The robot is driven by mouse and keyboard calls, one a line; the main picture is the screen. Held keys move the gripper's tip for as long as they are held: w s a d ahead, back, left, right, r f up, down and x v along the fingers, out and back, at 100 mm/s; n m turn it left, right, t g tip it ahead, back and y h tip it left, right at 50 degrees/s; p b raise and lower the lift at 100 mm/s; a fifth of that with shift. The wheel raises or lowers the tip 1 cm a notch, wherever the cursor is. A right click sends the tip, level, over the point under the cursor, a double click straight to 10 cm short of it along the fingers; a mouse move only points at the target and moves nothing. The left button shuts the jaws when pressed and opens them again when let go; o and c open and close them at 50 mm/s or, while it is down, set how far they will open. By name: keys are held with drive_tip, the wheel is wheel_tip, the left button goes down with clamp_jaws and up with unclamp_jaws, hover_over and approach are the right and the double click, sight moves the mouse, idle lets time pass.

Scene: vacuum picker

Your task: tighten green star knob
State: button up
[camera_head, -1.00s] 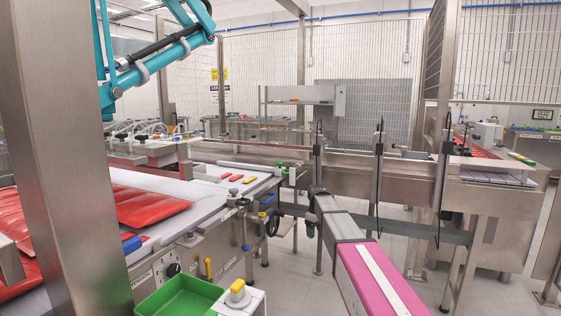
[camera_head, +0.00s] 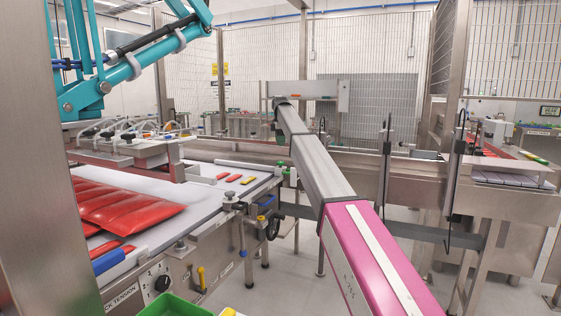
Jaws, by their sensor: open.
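A small green part (camera_head: 286,163), which looks like the green knob, shows at the far right corner of the conveyor (camera_head: 215,205). It is too small for me to make out a star shape or how tight it is. My gripper (camera_head: 278,104) is at the far end of my grey and magenta arm, raised above and beyond that corner in the picture. It is open, with its fingers mostly hidden by the wrist, and nothing shows in it. It is apart from the green part in the picture.
Red packs (camera_head: 125,205) lie on the conveyor, with yellow and red pieces (camera_head: 233,177) near its far end. A steel post (camera_head: 30,170) stands close on the left. A green bin (camera_head: 172,306) is at the bottom.

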sight(280, 162)
wheel_tip(280, 162, down, 10)
drive_tip(key=shift+f, duration=0.1)
idle(0.4)
drive_tip(key=c, duration=0.9)
